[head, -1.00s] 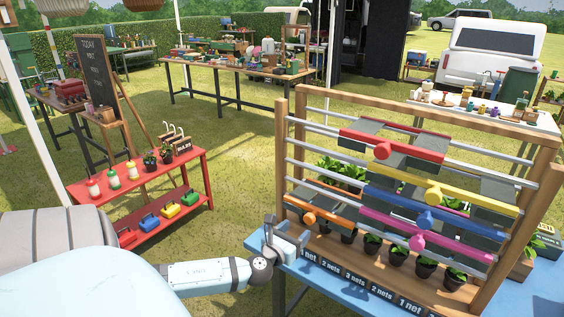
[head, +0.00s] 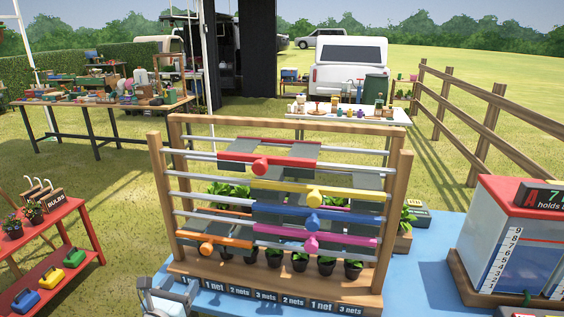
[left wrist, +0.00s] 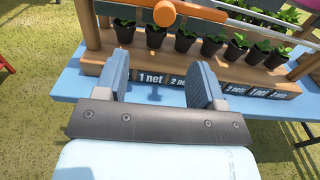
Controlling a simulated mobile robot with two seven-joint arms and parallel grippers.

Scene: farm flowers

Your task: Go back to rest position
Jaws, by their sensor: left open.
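My left gripper (head: 172,296) is at the bottom of the head view, in front of the left end of a wooden rack (head: 155,200). In the left wrist view its two fingers (left wrist: 162,85) are apart with nothing held between them. Beyond them show the rack's base with net labels (left wrist: 152,79), a row of small potted plants (left wrist: 186,42) and an orange slider (left wrist: 130,17). The gap between the fingers and the rack is hard to judge. My right gripper is in neither view.
The rack carries red (head: 278,151), yellow (head: 330,195), blue (head: 318,218) and magenta (head: 335,240) sliders. It stands on a blue table (head: 425,270). A red-topped tank (head: 520,235) is at the right. A red shelf (head: 50,245) stands at the left, with grass between.

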